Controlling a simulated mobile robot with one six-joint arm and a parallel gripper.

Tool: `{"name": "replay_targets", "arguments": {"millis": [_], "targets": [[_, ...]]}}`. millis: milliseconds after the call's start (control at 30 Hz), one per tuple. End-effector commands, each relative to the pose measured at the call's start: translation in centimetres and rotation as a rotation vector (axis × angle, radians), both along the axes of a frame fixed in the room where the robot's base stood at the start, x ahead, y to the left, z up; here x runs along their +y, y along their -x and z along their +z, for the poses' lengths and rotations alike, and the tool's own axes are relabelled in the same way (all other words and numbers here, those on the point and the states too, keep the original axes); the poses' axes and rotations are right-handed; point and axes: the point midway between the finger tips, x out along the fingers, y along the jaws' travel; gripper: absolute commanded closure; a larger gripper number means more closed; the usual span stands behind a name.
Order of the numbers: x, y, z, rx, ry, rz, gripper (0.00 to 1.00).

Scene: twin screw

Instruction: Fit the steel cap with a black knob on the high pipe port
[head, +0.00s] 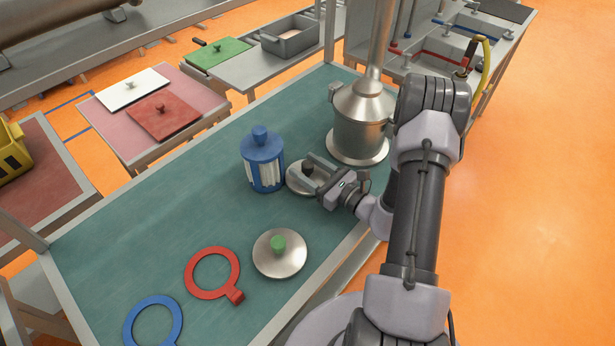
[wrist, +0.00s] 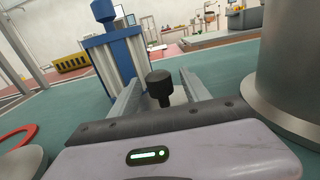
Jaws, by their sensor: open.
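The steel cap with a black knob (head: 296,186) lies flat on the green table top, between the blue canister and the steel vessel. My gripper (head: 309,169) is open, low over this cap. In the wrist view the black knob (wrist: 159,84) stands upright between the two spread fingers of my gripper (wrist: 162,80), with a gap showing on each side. The fingers hide part of the cap. The steel vessel (head: 357,135) stands to the right with a tall pipe (head: 381,40) rising from it. A short stub (head: 335,92) shows on its upper left; I cannot tell whether this is the high port.
A blue canister (head: 263,170) stands close left of my gripper. A steel cap with a green knob (head: 279,262), a red ring (head: 187,275) and a blue ring (head: 128,335) lie nearer. The green table (head: 120,240) is bare at left.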

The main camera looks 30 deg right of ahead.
Motion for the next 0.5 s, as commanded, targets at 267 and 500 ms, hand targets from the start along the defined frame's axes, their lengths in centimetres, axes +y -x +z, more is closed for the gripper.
{"name": "replay_targets", "arguments": {"millis": [267, 500], "targets": [[-0.04, 0.05, 0.05, 0.0, 0.0, 0.0, 0.73], [-0.05, 0.07, 0.04, 0.0, 0.0, 0.0, 1.0]]}}
